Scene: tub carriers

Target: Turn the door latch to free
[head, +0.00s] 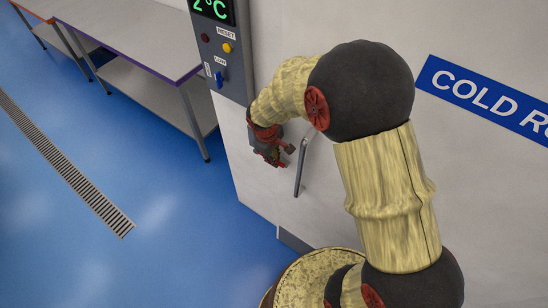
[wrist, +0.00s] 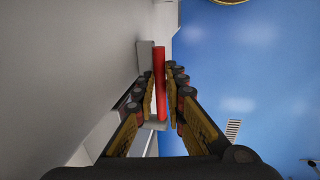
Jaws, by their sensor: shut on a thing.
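The door latch shows in the wrist view as a red lever (wrist: 160,75) on a grey mount (wrist: 145,57) at the pale door (head: 310,215). My gripper (wrist: 159,88) is shut on the red lever, with a finger on each side of it. In the head view my gripper (head: 275,152) is at the door, below the control panel and left of the metal door handle (head: 300,167). There my gripper and arm mostly hide the latch. No mark for its free position can be made out.
The control panel (head: 224,62) with a temperature display, yellow button and blue switch is above my gripper. A blue sign (head: 485,97) is on the wall at right. Steel tables (head: 140,35) stand at the upper left. The blue floor (head: 150,190) is clear around a drain.

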